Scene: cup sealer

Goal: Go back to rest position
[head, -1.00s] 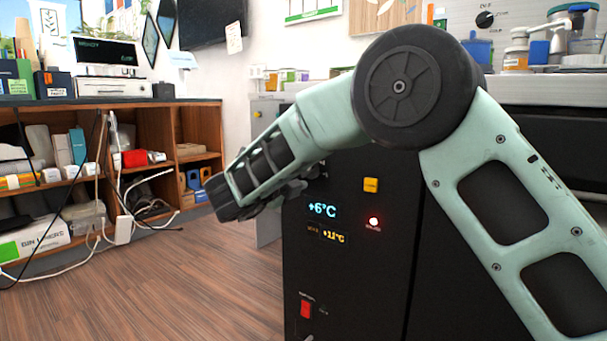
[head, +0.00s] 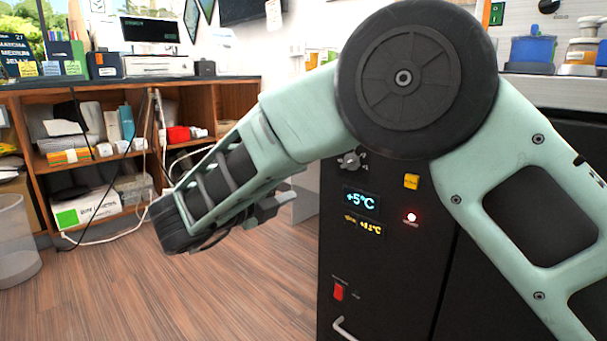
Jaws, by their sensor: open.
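My arm crosses the head view, with its round black elbow in the upper middle and its forearm slanting down to the left. My gripper (head: 268,207) is mostly hidden behind the end of the forearm. Only a small grey part of it shows, at the forearm's lower right side. It is open, and I see nothing held in it. It is in the air, over the wood floor in the picture and left of the black cabinet.
A black cabinet (head: 385,285) with a lit temperature display and a metal handle stands close on the right. A steel counter (head: 550,92) holds containers. Wooden shelves (head: 225,100) with boxes and loose cables line the left. A clear bin (head: 14,245) stands far left. The floor between is open.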

